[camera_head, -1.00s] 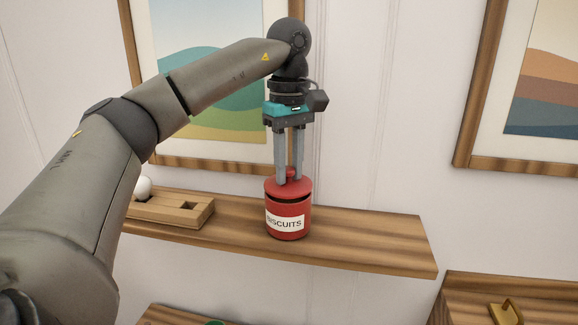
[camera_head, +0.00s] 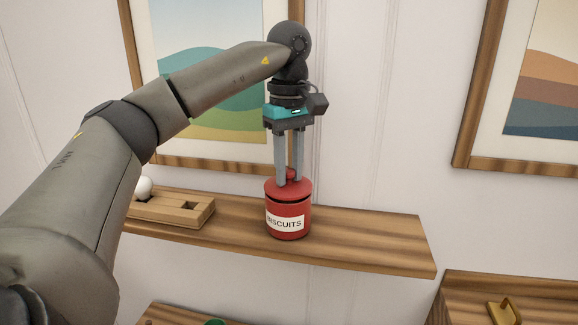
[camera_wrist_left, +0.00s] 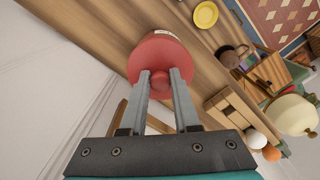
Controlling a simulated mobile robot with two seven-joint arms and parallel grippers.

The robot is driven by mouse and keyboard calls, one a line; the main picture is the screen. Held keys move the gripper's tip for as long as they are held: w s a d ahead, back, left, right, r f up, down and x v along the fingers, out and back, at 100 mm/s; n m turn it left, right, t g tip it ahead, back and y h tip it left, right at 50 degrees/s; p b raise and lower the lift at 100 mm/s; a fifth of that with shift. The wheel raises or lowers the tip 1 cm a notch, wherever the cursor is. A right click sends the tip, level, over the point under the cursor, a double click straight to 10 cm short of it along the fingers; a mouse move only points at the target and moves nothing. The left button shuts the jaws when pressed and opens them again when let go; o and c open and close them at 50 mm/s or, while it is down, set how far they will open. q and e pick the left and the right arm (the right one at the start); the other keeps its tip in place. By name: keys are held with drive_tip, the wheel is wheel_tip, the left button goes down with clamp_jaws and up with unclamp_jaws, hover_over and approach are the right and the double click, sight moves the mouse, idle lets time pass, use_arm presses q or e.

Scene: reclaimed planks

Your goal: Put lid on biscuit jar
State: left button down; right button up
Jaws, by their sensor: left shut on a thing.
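The red biscuit jar (camera_head: 289,229) stands upright on the wooden shelf, with a white BISCUITS label on its front. The red lid (camera_head: 289,193) is level on top of the jar, with a thin dark band showing below its rim. I cannot tell whether it is fully seated. My left gripper (camera_head: 289,180) points straight down and is shut on the lid's knob. The left wrist view also shows the lid (camera_wrist_left: 150,57) and its round knob (camera_wrist_left: 160,82) between the two fingers. The lid hides most of the jar there. My right gripper is not in view.
A wooden block with square recesses (camera_head: 180,213) lies left of the jar, a white ball (camera_head: 143,187) at its left end. The shelf (camera_head: 375,240) is clear right of the jar. Framed pictures hang on the wall behind. A lower surface (camera_head: 545,290) is at the right.

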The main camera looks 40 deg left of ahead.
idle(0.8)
use_arm(q)
drive_tip(key=shift+c, duration=0.4)
unclamp_jaws()
drive_tip(key=shift+r, duration=0.1)
drive_tip(key=shift+r, duration=3.35)
clamp_jaws()
drive_tip(key=shift+f, duration=0.2)
